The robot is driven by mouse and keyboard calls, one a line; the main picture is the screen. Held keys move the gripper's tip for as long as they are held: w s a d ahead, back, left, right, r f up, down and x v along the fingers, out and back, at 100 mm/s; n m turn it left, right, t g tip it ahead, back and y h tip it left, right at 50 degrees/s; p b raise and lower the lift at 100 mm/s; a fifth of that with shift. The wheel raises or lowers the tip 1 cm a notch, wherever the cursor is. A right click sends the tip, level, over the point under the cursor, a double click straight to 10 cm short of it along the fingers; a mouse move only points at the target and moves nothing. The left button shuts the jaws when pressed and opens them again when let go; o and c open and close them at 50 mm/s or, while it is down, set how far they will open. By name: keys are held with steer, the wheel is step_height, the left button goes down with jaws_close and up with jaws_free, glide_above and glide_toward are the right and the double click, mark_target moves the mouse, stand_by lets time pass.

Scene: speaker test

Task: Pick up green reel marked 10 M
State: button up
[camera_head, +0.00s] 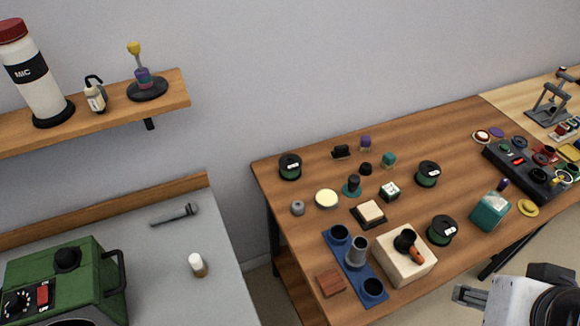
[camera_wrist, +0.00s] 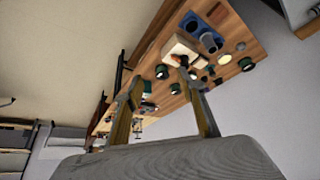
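Three dark reels with green edges and white labels lie on the wooden table: one at the back left (camera_head: 290,166), one right of the middle (camera_head: 427,174) and one nearer the front (camera_head: 442,230). The label text is too small to read, so I cannot tell which is marked 10 M. Similar dark-green reels show small in the wrist view, one (camera_wrist: 162,72) between the fingers and one (camera_wrist: 247,64) at the right. My gripper (camera_wrist: 160,74) is open and empty, with its fingers apart. In the head view it is at the lower right, in front of the table, apart from the reels.
A cream block (camera_head: 404,262) with a black and orange item, a blue rack (camera_head: 339,262) with dark cups, and a teal box (camera_head: 490,212) stand near the front reel. A black control box (camera_head: 521,170) is at the right.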

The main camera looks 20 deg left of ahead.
steer(key=o, duration=0.6)
steer(key=shift+w, duration=0.15)
